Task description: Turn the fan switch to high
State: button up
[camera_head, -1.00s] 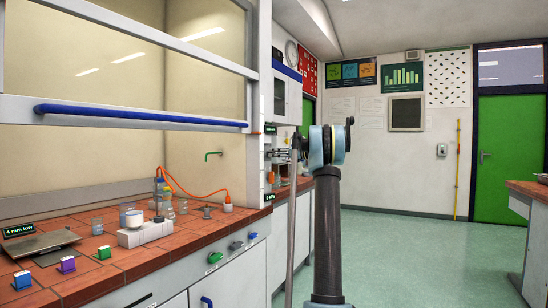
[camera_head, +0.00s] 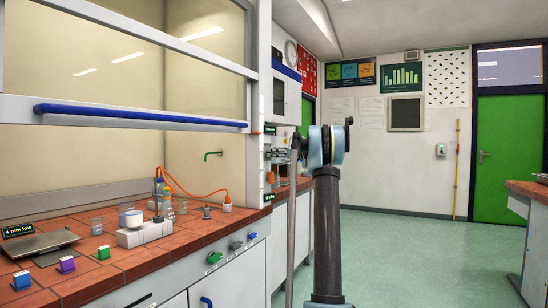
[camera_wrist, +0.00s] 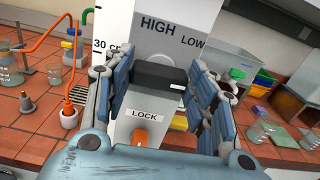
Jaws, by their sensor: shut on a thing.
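In the wrist view, the fan switch (camera_wrist: 160,72) is a black block-shaped handle with a small white mark at its right end. I cannot tell which setting the switch stands at.
Below the switch is a LOCK label (camera_wrist: 145,113) with an orange part (camera_wrist: 141,137). Flasks, an orange tube (camera_wrist: 42,38) and beakers (camera_wrist: 262,128) stand on the red tiled bench (camera_wrist: 30,120). In the head view, the fume hood sash (camera_head: 140,116) is raised at the left. Green floor (camera_head: 420,245) is clear at the right.

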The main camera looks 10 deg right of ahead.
jog(key=shift+s+f+n, duration=0.1)
jog(key=shift+f+n, duration=0.05)
jog(key=shift+n, duration=2.7)
jog(key=shift+s+f+n, duration=0.1)
jog(key=shift+n, duration=2.8)
jog(key=shift+f+n, duration=0.15)
jog(key=shift+n, duration=2.7)
jog(key=o, duration=1)
jog(key=shift+f, duration=0.1)
jog(key=shift+o, duration=0.2)
jog(key=v, duration=1.2)
